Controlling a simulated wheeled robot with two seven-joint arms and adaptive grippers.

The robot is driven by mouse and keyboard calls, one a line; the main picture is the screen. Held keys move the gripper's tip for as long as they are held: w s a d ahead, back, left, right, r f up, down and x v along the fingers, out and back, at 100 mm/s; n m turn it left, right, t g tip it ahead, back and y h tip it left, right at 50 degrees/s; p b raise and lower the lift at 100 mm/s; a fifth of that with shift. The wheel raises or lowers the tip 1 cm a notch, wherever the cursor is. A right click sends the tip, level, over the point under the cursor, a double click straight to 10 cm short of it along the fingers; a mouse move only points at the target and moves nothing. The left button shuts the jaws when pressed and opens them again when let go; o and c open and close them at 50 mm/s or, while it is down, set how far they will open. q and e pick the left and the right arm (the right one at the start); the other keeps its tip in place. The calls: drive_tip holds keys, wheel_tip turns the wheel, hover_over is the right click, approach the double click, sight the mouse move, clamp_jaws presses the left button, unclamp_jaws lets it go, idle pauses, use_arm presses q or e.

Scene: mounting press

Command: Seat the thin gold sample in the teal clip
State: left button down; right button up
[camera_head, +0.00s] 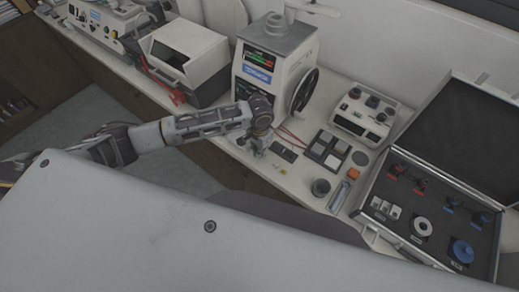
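My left gripper (257,149) points down over the bench, in front of the white press (270,68). It is small and dark in the head view, and I cannot tell whether its fingers are open or shut or hold anything. Small yellow-gold specks (283,171) lie on the bench just right of and below the gripper; one may be the thin gold sample, but they are too small to be sure. I cannot make out a teal clip. My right gripper is not in view.
A dark plate (284,152) and a tray of square samples (327,150) lie right of the gripper. An open case (408,215) fills the right side. A control box (362,117) stands behind.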

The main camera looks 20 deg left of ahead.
use_arm(q)
drive_tip(key=shift+f+p, duration=0.2)
drive_tip(key=shift+p, duration=0.2)
idle(0.6)
drive_tip(key=c, duration=1.3)
unclamp_jaws()
drive_tip(key=shift+r, duration=0.15)
drive_tip(key=shift+r, duration=3.35)
drive_tip(key=shift+s+d, duration=0.1)
drive_tip(key=shift+d, duration=0.05)
